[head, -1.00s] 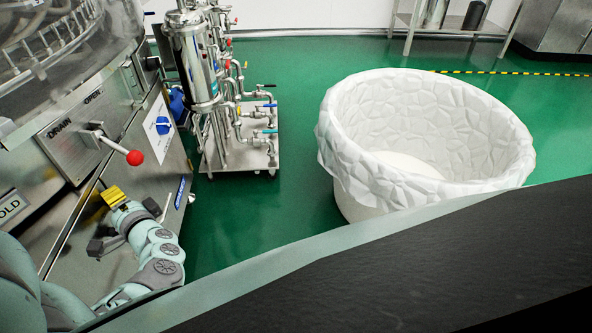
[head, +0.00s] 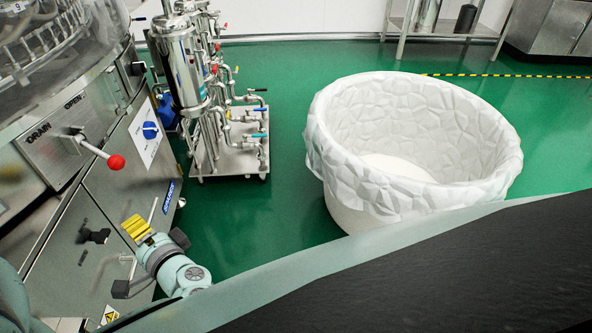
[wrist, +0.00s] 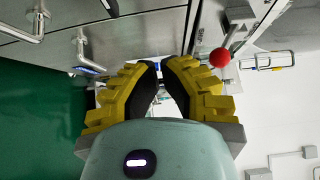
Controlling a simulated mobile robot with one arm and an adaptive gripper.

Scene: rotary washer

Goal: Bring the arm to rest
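My gripper (head: 137,228) has yellow ribbed fingers and sits low at the left in the head view, apart from the steel machine front (head: 112,190). In the wrist view its fingers (wrist: 160,64) lean in until the tips nearly meet; I see nothing held between them. The pale green arm behind it is mostly hidden by my own body. The drain lever with a red ball (head: 116,162) sticks out from the machine, above and apart from my gripper. The ball also shows at the upper right of the wrist view (wrist: 220,57).
A steel pump and filter skid (head: 230,150) stands beyond the machine. A large white lined tub (head: 345,190) stands at centre right. Green floor (head: 270,215) is free between the tub and the machine. A black handle (head: 95,236) is on the lower machine panel.

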